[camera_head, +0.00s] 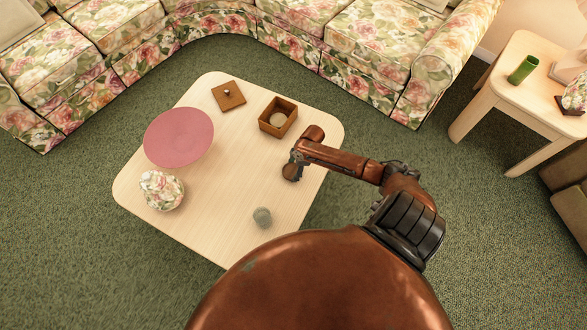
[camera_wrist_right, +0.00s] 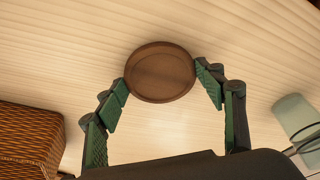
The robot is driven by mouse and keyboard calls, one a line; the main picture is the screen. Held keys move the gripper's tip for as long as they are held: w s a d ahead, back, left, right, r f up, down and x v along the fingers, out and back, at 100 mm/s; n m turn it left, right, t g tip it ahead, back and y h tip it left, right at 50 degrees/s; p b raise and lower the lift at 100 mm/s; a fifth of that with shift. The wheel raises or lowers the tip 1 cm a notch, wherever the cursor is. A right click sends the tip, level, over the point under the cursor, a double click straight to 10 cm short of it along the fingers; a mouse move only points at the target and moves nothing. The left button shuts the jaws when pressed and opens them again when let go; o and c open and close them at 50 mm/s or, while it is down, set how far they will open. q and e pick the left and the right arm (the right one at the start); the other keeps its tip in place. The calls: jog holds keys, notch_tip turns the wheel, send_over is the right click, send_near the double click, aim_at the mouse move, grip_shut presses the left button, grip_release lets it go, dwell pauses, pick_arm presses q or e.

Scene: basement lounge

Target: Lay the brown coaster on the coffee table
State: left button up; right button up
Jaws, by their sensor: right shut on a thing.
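The brown coaster (camera_wrist_right: 160,72) is a round disc with a raised rim. In the right wrist view it sits between the fingertips of my right gripper (camera_wrist_right: 163,82), which touch its two sides. In the head view the coaster (camera_head: 291,173) shows as a small brown disc below my right gripper (camera_head: 294,163), over the right part of the coffee table (camera_head: 225,205). My right gripper is shut on it. Whether the coaster touches the tabletop or hangs just above it, I cannot tell. My left gripper is not in view.
On the table are an open wooden box (camera_head: 265,126), its knobbed lid (camera_head: 232,101), a pink round dish (camera_head: 179,138), a floral rounded object (camera_head: 161,190) and a small grey-green object (camera_head: 262,217). The table's middle is clear. A floral sofa (camera_head: 365,45) curves behind; a side table (camera_head: 500,95) stands right.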

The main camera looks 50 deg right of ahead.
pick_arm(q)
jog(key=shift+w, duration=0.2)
pick_arm(e)
jog(key=o, duration=0.9)
jog(key=shift+f, duration=0.1)
jog(key=shift+o, duration=0.2)
pick_arm(q)
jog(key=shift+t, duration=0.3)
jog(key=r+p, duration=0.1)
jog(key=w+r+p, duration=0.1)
jog(key=p, duration=0.1)
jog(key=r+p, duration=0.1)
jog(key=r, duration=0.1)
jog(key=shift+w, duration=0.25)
pick_arm(e)
jog(key=v, duration=1.2)
